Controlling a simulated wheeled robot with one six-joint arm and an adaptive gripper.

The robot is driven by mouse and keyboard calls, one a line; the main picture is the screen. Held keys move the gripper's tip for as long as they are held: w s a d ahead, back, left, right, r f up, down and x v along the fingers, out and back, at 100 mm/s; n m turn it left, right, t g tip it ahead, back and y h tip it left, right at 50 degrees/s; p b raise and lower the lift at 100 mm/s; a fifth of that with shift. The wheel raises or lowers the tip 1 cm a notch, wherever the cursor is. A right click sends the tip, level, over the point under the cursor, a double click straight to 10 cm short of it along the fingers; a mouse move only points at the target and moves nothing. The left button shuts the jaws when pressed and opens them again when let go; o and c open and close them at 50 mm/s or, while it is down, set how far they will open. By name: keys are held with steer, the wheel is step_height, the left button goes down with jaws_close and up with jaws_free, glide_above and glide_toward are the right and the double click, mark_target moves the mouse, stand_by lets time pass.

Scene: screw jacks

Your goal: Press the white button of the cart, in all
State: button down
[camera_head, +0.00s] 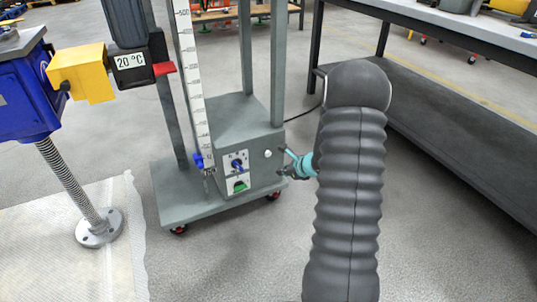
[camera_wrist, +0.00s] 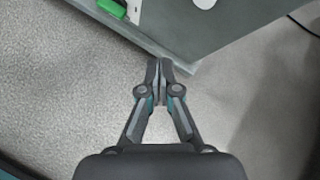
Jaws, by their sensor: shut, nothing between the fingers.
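The cart (camera_head: 175,207) is grey-green with a box-shaped housing on its base. In the wrist view the white button (camera_wrist: 204,2) shows at the top edge, partly cut off. My gripper (camera_head: 284,162) is just right of the button in the head view, partly hidden behind my arm. In the wrist view my gripper (camera_wrist: 159,66) is shut and empty, with its fingertips below the cart's lower edge in the picture. I see no contact with the button.
A panel on the housing has a blue knob (camera_head: 237,165) and a green switch (camera_head: 240,186). A ruler scale (camera_head: 193,80) rises at the cart's left. A blue screw jack (camera_head: 25,100) stands left. A dark workbench (camera_head: 450,120) is at right. Floor in front is clear.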

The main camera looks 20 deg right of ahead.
mark_target(268, 157)
steer(key=w+p, duration=0.2)
steer(key=w, duration=0.5)
steer(key=shift+w+a, duration=0.1)
steer(key=shift+w, duration=0.1)
stand_by(1.4)
steer(key=shift+w, duration=0.25)
steer(key=shift+w, duration=0.6)
stand_by(0.9)
steer(key=shift+s, duration=0.1)
stand_by(0.4)
steer(key=shift+s+b, duration=0.65)
steer(key=shift+s, duration=0.3)
